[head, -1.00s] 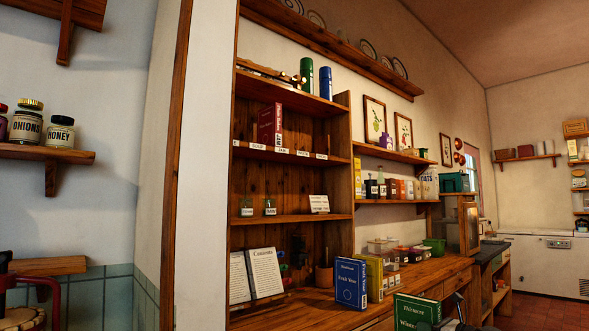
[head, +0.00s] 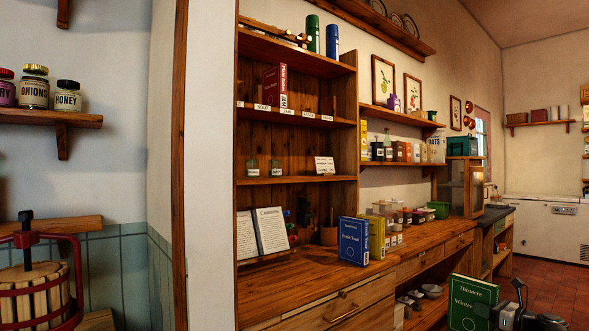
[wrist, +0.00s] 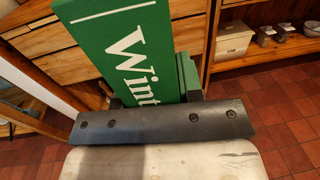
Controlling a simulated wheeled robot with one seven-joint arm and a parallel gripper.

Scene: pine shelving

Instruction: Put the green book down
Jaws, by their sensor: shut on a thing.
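The green book (head: 472,303), with "Winter" on its cover, is upright at the bottom right of the head view, in front of the wooden counter. My gripper (head: 508,312) is shut on it at its right side and holds it in the air. In the wrist view the green book (wrist: 133,48) stands out beyond the gripper's dark bar (wrist: 160,122). The fingertips are mostly hidden behind that bar. The wooden counter top (head: 290,292) has bare room at its near left part.
A blue book (head: 353,242) and a yellow-green book (head: 376,238) stand upright on the counter. An open book (head: 262,233) rests on a stand at the back left. Jars and a green tub (head: 437,210) sit further right. A red book (head: 273,92) stands on a labelled shelf above.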

